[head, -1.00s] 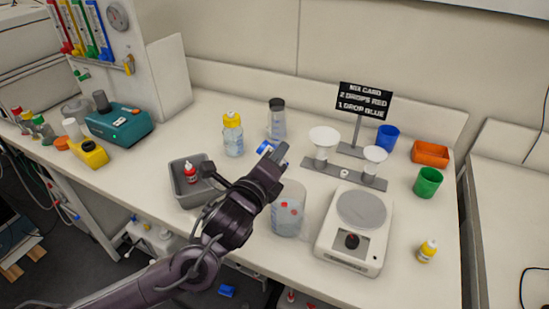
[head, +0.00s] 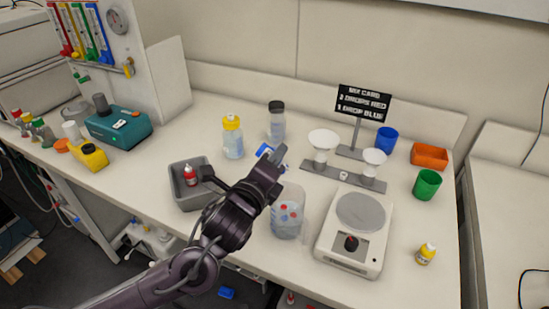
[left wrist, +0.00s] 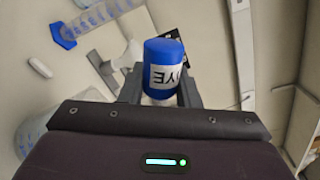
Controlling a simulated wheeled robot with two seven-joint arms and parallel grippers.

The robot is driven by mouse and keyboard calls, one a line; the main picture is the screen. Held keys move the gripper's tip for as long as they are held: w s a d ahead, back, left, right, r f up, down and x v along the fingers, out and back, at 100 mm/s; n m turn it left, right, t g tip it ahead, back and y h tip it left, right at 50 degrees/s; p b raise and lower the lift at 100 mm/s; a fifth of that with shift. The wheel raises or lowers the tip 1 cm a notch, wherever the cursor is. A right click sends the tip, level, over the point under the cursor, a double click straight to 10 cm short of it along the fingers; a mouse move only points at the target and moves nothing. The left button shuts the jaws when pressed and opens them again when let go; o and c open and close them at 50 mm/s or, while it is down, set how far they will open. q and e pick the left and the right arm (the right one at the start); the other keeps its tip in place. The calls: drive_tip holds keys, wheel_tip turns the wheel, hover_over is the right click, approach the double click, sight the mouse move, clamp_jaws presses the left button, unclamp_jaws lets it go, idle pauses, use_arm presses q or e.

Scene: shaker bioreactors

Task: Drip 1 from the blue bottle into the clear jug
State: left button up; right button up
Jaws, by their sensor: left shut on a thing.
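The blue bottle (left wrist: 165,68) is between the fingers of my left gripper (left wrist: 160,92) in the left wrist view. Its white label reads DYE upside down. My left gripper (head: 272,165) is shut on it; in the head view the gripper and arm hide much of the bottle, so its exact tilt is unclear. The clear jug (head: 288,228) stands on the bench just below the gripper in the picture, left of the scale. Red and blue spots show inside it. Its rim is partly behind my arm. The jug's side also shows in the left wrist view (left wrist: 32,132).
A grey tray (head: 181,203) holding a red bottle (head: 190,176) is left of my arm. A white scale (head: 346,258) stands right of the jug. A rack with funnels (head: 323,142) and a sign (head: 362,104) are behind. The front right bench is mostly clear around a yellow-capped bottle (head: 426,254).

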sight(258, 156)
use_arm(q)
drive_tip(key=shift+r+n+p, duration=0.55)
drive_tip(key=shift+n+p, duration=0.15)
drive_tip(key=shift+n, duration=0.4)
drive_tip(key=shift+f, duration=0.1)
drive_tip(key=shift+w+a+f+n, duration=0.1)
drive_tip(key=shift+a+f+n, duration=0.1)
drive_tip(key=shift+n, duration=0.35)
drive_tip(key=shift+a+f+n, duration=0.1)
drive_tip(key=shift+a+n, duration=0.1)
drive_tip(key=shift+n, duration=0.35)
drive_tip(key=shift+w+a+f+n+h+p, duration=0.1)
drive_tip(key=shift+w+a+n+p, duration=0.15)
drive_tip(key=shift+a, duration=0.25)
drive_tip(key=shift+w+a+f+n+h+p, duration=0.1)
drive_tip(key=shift+w+a+n+p, duration=0.1)
drive_tip(key=shift+a+n+p, duration=0.2)
drive_tip(key=shift+w+a+f+n+h+p, duration=0.1)
drive_tip(key=shift+w+a+n+p, duration=0.15)
drive_tip(key=shift+a, duration=0.3)
drive_tip(key=shift+w+a+f+n+p, duration=0.2)
drive_tip(key=shift+a+n, duration=0.25)
drive_tip(key=shift+a, duration=0.05)
drive_tip(key=shift+w+a+f+n+p, duration=0.15)
drive_tip(key=shift+a+f+n+p, duration=0.05)
drive_tip(key=shift+a+n, duration=0.3)
